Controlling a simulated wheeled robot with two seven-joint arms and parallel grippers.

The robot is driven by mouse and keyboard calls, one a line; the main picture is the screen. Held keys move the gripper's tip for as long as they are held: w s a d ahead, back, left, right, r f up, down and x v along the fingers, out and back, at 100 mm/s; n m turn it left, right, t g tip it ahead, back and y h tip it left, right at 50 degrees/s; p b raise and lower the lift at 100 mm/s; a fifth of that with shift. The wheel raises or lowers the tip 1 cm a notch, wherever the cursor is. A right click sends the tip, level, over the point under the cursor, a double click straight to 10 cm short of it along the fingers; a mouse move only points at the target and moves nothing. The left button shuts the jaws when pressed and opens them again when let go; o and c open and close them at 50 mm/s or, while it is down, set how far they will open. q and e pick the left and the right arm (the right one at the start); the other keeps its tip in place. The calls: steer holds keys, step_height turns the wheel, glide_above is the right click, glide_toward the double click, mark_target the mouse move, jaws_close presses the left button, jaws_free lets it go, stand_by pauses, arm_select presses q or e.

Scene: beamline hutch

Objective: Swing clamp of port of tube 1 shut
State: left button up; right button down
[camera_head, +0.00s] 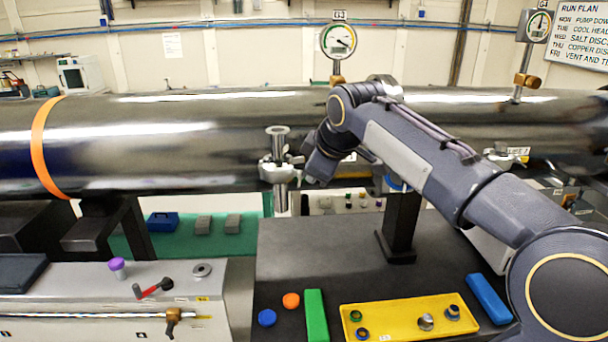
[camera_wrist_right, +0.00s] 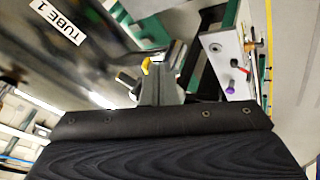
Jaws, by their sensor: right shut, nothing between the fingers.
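The port of tube 1 is a short vertical metal pipe (camera_head: 279,140) in front of the dark tube (camera_head: 150,140). Its silvery clamp (camera_head: 277,172) sits around the pipe's middle joint, with parts sticking out to both sides. I cannot tell whether the clamp is fully closed. My right gripper (camera_head: 308,180) is just right of the clamp, shut and empty; whether it touches the clamp is unclear. The right wrist view shows the "TUBE 1" label (camera_wrist_right: 62,22) on the tube and metal parts with a yellow piece (camera_wrist_right: 146,66) beyond the gripper. My left gripper is not in view.
Two gauges (camera_head: 338,40) (camera_head: 536,26) stand on the tube. Below, a dark table (camera_head: 330,250) bears a yellow tray (camera_head: 385,325) with small fittings. A grey cabinet (camera_head: 95,285) with a red-handled lever (camera_head: 152,288) stands at lower left. A black support post (camera_head: 400,225) rises right of the port.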

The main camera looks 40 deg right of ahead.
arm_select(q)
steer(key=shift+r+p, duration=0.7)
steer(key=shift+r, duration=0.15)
arm_select(e)
steer(key=shift+n, duration=0.5)
steer(key=w+d, duration=0.2)
steer(key=d, duration=0.1)
steer(key=shift+w+d, duration=0.15)
steer(key=shift+d, duration=0.05)
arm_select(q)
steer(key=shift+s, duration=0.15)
arm_select(e)
steer(key=shift+a, duration=0.1)
